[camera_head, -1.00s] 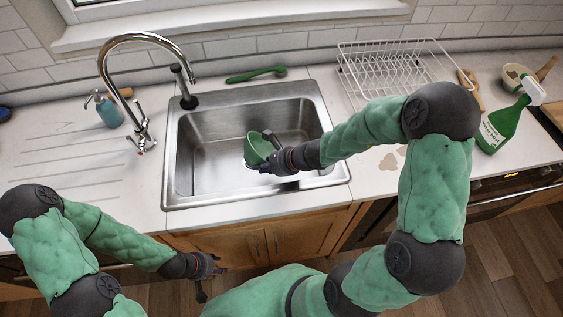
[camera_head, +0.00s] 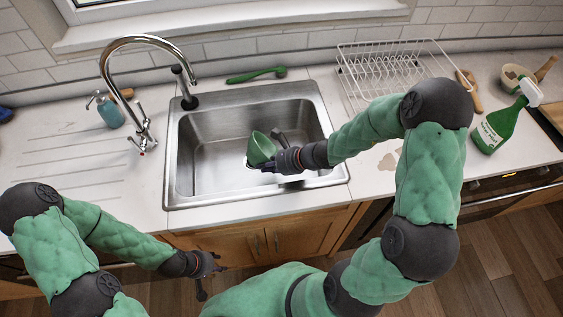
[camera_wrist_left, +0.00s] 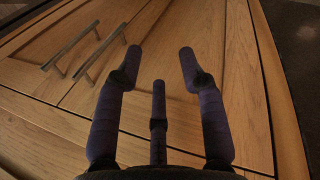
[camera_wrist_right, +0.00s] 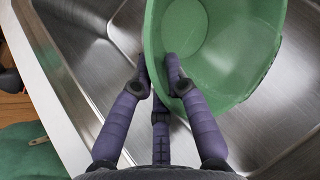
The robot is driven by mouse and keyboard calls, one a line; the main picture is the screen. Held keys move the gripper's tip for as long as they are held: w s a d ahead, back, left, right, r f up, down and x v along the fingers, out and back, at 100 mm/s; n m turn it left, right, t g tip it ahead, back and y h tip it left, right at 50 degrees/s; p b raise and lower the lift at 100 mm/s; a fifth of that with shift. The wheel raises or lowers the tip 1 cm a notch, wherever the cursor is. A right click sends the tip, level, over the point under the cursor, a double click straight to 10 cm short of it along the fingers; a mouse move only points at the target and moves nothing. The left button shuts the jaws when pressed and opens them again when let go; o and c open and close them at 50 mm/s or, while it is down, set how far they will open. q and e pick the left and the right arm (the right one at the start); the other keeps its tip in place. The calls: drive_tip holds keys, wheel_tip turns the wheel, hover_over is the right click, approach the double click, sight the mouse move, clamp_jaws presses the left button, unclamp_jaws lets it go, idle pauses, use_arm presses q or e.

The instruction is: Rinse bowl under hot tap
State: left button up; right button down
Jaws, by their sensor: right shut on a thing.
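A green bowl (camera_head: 260,147) is in my right gripper (camera_head: 272,163), over the metal sink basin (camera_head: 205,160). In the right wrist view the bowl (camera_wrist_right: 225,50) is tilted, its inside facing the camera. The fingers of the right gripper (camera_wrist_right: 160,75) close on its rim. The chrome tap (camera_head: 140,41) arches up at the sink's left, with its handles (camera_head: 143,143) on the counter below. I cannot tell whether water runs. My left gripper (camera_head: 212,266) hangs low in front of the cabinet. In the left wrist view the gripper (camera_wrist_left: 160,55) has its fingers apart and holds nothing.
A soap dispenser (camera_head: 108,110) stands left of the tap. A green brush (camera_head: 256,75) lies behind the sink. A white dish rack (camera_head: 395,68) and a green spray bottle (camera_head: 497,125) stand to the right. The sink's front edge (camera_head: 260,196) lies close below the right gripper.

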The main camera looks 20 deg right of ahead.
drive_tip(key=shift+s+d+r+y+p, duration=0.1)
drive_tip(key=shift+d+r+y+p, duration=0.4)
drive_tip(key=shift+y+p, duration=0.25)
drive_tip(key=shift+d+f+m+y, duration=0.15)
drive_tip(key=shift+m+y, duration=0.1)
drive_tip(key=shift+m, duration=0.05)
idle(0.4)
drive_tip(key=shift+d+f+t+y, duration=0.2)
drive_tip(key=shift+d+t+y, duration=0.05)
drive_tip(key=shift+t+y, duration=0.05)
drive_tip(key=shift+d, duration=0.15)
drive_tip(key=shift+d, duration=0.1)
